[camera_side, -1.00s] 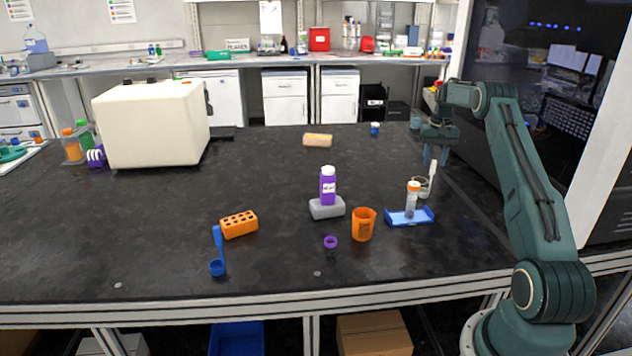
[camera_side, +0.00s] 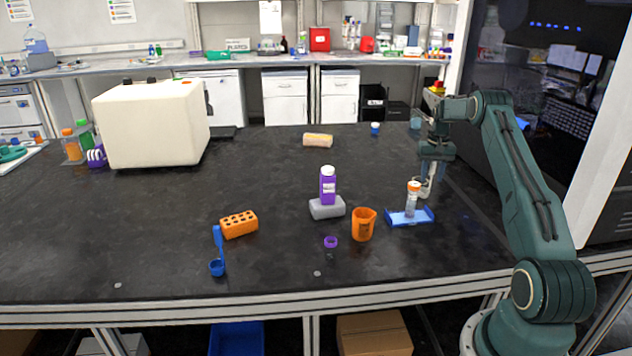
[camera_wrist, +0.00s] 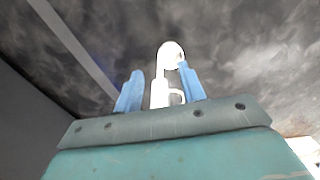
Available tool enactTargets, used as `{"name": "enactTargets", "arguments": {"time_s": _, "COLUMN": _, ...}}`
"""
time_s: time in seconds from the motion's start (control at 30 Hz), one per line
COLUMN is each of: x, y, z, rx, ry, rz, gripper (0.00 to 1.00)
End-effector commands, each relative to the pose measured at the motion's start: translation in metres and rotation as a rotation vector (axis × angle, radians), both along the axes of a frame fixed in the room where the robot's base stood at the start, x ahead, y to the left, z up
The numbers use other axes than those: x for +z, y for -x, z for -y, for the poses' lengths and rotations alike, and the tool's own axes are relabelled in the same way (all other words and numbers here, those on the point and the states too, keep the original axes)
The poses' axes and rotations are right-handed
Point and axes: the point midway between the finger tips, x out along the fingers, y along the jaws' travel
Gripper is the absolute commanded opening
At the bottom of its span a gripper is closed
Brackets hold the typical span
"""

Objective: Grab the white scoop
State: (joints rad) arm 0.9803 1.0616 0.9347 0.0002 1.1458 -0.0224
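The white scoop (camera_side: 424,190) is at the right of the bench, behind the blue tray. My gripper (camera_side: 434,174) is directly over it with fingers pointing down, and it covers the upper part of the scoop in the side view. In the wrist view the scoop (camera_wrist: 170,52) shows white between the two blue fingers of my gripper (camera_wrist: 158,82). The fingers are apart. The scoop is closer to the right finger, with a clear gap to the left finger. Whether it touches the right finger I cannot tell.

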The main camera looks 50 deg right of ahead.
Motion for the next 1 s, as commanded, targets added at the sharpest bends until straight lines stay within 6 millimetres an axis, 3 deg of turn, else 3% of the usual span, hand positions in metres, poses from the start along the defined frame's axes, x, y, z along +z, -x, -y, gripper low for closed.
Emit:
{"name": "enactTargets", "arguments": {"time_s": 0.37, "x": 0.0005, "y": -0.0001, "z": 0.0001, "rx": 0.000, "ry": 0.001, "rz": 0.001, "gripper": 0.40}}
{"name": "enactTargets", "arguments": {"time_s": 0.57, "x": 0.0006, "y": -0.0001, "z": 0.0002, "rx": 0.000, "ry": 0.001, "rz": 0.001, "gripper": 0.01}}
{"name": "enactTargets", "arguments": {"time_s": 1.0, "x": 0.0030, "y": -0.0002, "z": 0.0003, "rx": 0.000, "ry": 0.002, "rz": 0.001, "gripper": 0.00}}
